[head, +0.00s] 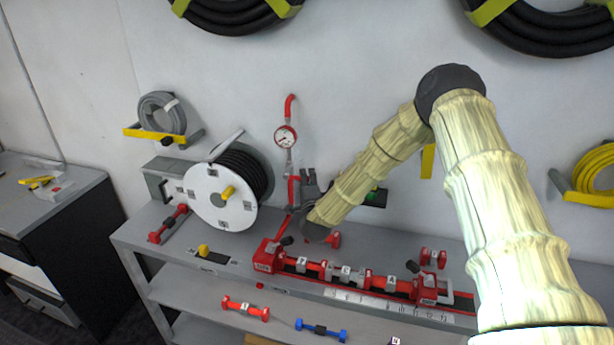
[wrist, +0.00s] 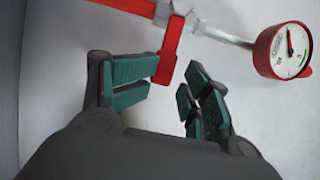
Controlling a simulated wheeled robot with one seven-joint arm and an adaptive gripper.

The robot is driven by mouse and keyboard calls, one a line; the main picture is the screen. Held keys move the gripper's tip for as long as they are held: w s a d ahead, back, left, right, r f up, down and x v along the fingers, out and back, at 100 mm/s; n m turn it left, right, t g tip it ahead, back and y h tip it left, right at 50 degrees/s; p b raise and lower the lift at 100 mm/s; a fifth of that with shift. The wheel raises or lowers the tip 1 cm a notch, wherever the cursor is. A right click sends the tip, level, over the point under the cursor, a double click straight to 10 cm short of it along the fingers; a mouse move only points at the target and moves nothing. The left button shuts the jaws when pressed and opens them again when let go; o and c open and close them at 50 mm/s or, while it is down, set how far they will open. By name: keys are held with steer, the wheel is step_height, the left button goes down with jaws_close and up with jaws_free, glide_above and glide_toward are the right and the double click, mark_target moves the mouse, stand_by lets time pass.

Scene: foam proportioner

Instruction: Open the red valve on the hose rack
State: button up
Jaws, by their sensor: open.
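The red valve lever (wrist: 172,48) hangs from a silver fitting (wrist: 172,10) on a red pipe in the wrist view. Its lower end lies between the tips of my gripper (wrist: 174,82), close to the left finger's green pad; I cannot tell whether they touch. My gripper is open, with a gap between the right finger and the lever. In the head view my gripper (head: 308,182) is at the wall beside the red pipework below the gauge, and it partly hides that area. A round red-rimmed gauge (wrist: 283,50) is right of the lever; it also shows in the head view (head: 285,136).
A white hose reel (head: 212,198) with black hose stands left of my gripper on the grey bench (head: 140,232). A red rack with a ruler (head: 385,304) lies in front. Yellow hooks with coiled hoses (head: 162,112) hang on the wall.

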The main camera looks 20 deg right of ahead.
steer(key=w, duration=0.2)
steer(key=w+a, duration=0.1)
steer(key=shift+f, duration=0.3)
steer(key=shift+s+r, duration=0.5)
steer(key=shift+s, duration=0.1)
steer(key=shift+c, duration=1.4)
steer(key=shift+s+d+r, duration=0.1)
steer(key=shift+s+d, duration=0.05)
steer(key=shift+d, duration=0.05)
steer(key=c, duration=0.4)
steer(key=shift+d, duration=0.1)
jaws_close()
steer(key=shift+w+f, duration=0.25)
steer(key=shift+a, duration=0.2)
